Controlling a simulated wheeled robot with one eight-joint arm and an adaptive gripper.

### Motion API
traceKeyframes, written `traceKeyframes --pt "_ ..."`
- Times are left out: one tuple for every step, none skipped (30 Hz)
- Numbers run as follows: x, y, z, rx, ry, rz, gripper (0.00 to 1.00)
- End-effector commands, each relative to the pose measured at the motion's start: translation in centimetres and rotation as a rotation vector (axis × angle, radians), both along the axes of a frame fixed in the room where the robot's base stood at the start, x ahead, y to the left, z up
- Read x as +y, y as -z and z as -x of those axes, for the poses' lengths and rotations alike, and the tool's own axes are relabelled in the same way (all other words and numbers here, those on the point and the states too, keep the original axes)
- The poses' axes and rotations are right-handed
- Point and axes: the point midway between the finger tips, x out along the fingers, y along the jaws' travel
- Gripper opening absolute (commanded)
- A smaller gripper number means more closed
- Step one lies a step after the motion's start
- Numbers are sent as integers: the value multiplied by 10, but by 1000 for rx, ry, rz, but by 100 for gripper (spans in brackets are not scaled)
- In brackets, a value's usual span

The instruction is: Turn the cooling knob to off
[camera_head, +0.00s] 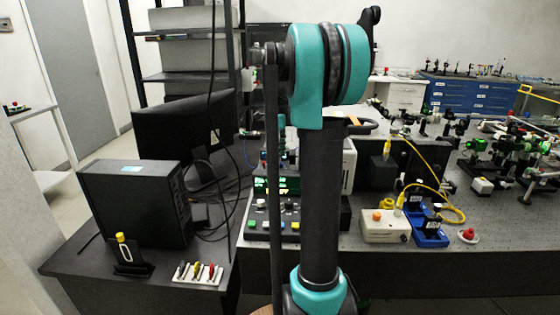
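I cannot tell which control is the cooling knob, as no label is readable. A control panel (268,231) with several coloured knobs stands below a green-lit display (283,185), left of my arm. A white box (386,232) with an orange knob (376,215) sits on the bench to the right. At the left, a small black stand (131,266) carries a yellow knob (120,237). My teal and black arm rises through the middle and hides part of the bench. My gripper is not in view.
A black computer case (139,201) and a monitor (185,130) stand on the left desk, with loose cables behind. A white strip with coloured levers (198,273) lies near its front. Yellow cable (440,190) and optics (500,150) crowd the right bench (500,227), whose front strip is barer.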

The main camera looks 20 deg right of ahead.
Motion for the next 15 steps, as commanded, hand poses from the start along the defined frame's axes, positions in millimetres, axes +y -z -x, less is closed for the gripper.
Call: traceKeyframes --pt "0 8 0 0 0 0 39" --pt "0 12 0 0 0 0 39" --pt "0 16 0 0 0 0 39" --pt "0 20 0 0 0 0 39" --pt "0 22 0 0 0 0 39" --pt "0 25 0 0 0 0 39" --pt "0 27 0 0 0 0 39" --pt "0 29 0 0 0 0 39" --pt "0 30 0 0 0 0 39" --pt "0 31 0 0 0 0 39" --pt "0 32 0 0 0 0 39" --pt "0 32 0 0 0 0 39" --pt "0 32 0 0 0 0 39" --pt "0 32 0 0 0 0 39" --pt "0 32 0 0 0 0 39"
